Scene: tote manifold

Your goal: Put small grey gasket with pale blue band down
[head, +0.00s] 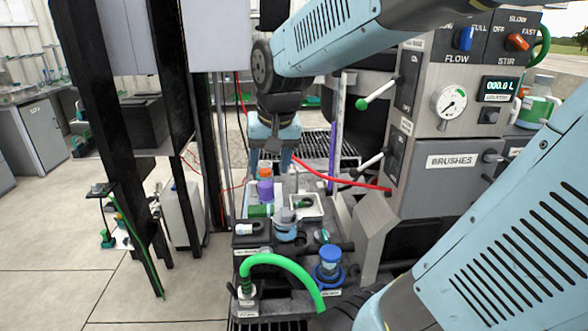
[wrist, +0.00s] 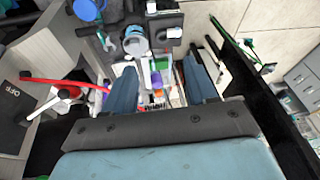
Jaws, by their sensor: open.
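My gripper (head: 270,160) is open, its two fingers pointing down above the cluttered bench, with nothing seen between them. In the wrist view my gripper (wrist: 161,75) also shows its fingers apart, with bench items below and beyond them. I cannot pick out a small grey gasket with a pale blue band for certain. A round grey piece with a pale blue band (head: 285,230) stands on the bench in front of the gripper; it also shows in the wrist view (wrist: 136,42). I cannot tell whether it is the gasket.
A purple bottle with an orange cap (head: 265,188) stands below the gripper, by a green cylinder (head: 260,211) and a white tray (head: 315,208). A green hose (head: 285,263) and blue-capped jar (head: 330,262) are nearer. A red hose (head: 340,178) crosses right. Dark posts stand left.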

